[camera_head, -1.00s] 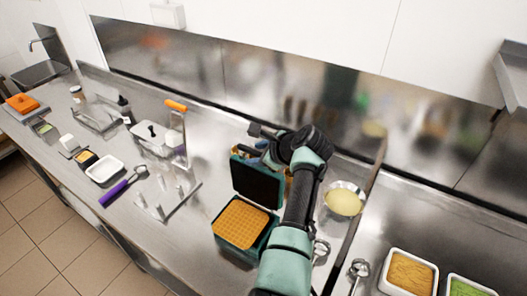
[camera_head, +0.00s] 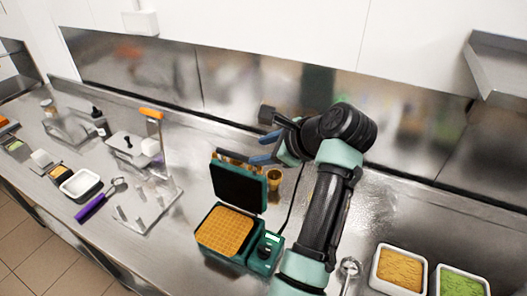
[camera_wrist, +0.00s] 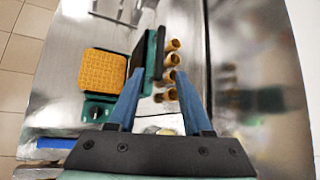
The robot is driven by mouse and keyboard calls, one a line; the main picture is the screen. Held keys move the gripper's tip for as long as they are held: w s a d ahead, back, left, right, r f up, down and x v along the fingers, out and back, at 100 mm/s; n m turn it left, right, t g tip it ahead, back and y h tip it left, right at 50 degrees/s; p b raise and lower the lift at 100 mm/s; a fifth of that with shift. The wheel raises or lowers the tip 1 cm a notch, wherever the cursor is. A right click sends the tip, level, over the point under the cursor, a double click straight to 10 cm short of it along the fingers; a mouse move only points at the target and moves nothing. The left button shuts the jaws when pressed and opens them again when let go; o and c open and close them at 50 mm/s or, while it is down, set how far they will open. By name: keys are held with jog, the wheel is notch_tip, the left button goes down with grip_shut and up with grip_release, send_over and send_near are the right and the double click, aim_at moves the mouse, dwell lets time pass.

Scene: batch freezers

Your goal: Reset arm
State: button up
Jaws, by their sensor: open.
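My gripper (camera_head: 268,147) is raised above the back of the steel counter, behind and right of the waffle iron. Its two blue fingers are apart in the wrist view (camera_wrist: 163,100), with nothing held between them. The green waffle iron (camera_head: 262,250) stands open, with a golden waffle (camera_head: 228,231) on its lower plate. Several rolled cones (camera_wrist: 171,60) stand in a row behind the lid in the wrist view. One cone (camera_head: 274,178) shows beside the lid in the head view.
White tubs of orange (camera_head: 400,268) and green (camera_head: 460,284) ice cream stand at the front right. A purple-handled scoop (camera_head: 96,204), a white tray (camera_head: 80,183) and a clear stand (camera_head: 150,200) lie to the left. The steel wall runs behind.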

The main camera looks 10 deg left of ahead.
jog(key=shift+d+r, duration=0.1)
dwell(0.4)
jog(key=s+d+r+n+t+h+b, duration=0.1)
jog(key=d+r+n+t+h, duration=0.2)
jog(key=r+n+t, duration=0.5)
jog(key=s+d+r+n+t+h+b, duration=0.1)
jog(key=d+r+n+t+h+b, duration=0.15)
jog(key=r, duration=0.95)
jog(key=s+r+n+t+h, duration=0.2)
jog(key=s+r+n+t, duration=0.7)
jog(key=s+r, duration=0.7)
jog(key=s+t, duration=0.1)
jog(key=s, duration=0.3)
jog(key=shift+a+r+b, duration=0.2)
jog(key=shift+r+b, duration=0.2)
jog(key=shift+w+n+t, duration=0.1)
jog(key=shift+n+t, duration=0.15)
